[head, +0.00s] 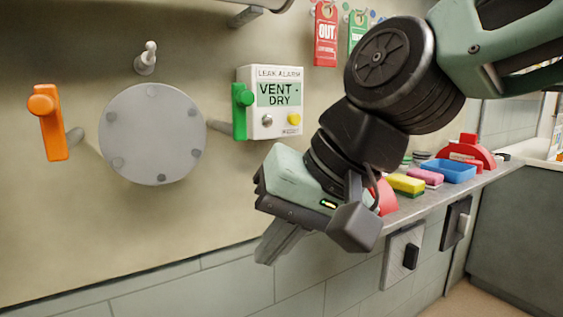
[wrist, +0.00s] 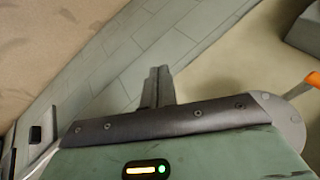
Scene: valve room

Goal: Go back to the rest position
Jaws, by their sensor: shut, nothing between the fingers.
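My gripper (head: 272,246) hangs in front of the wall, below the leak alarm box and left of the shelf, pointing down and to the left. Its fingers are together with nothing between them. In the wrist view the closed fingers (wrist: 158,85) stand over the tiled lower wall and touch nothing that I can see. My arm comes in from the upper right and hides part of the wall and the shelf's near end.
An orange handle (head: 47,122) and a green handle (head: 241,110) flank a round grey plate (head: 152,135). The leak alarm box (head: 277,100) reads "VENT - DRY". The shelf (head: 430,197) holds sponges, a blue tray (head: 448,171) and red items. Red and green tags hang above.

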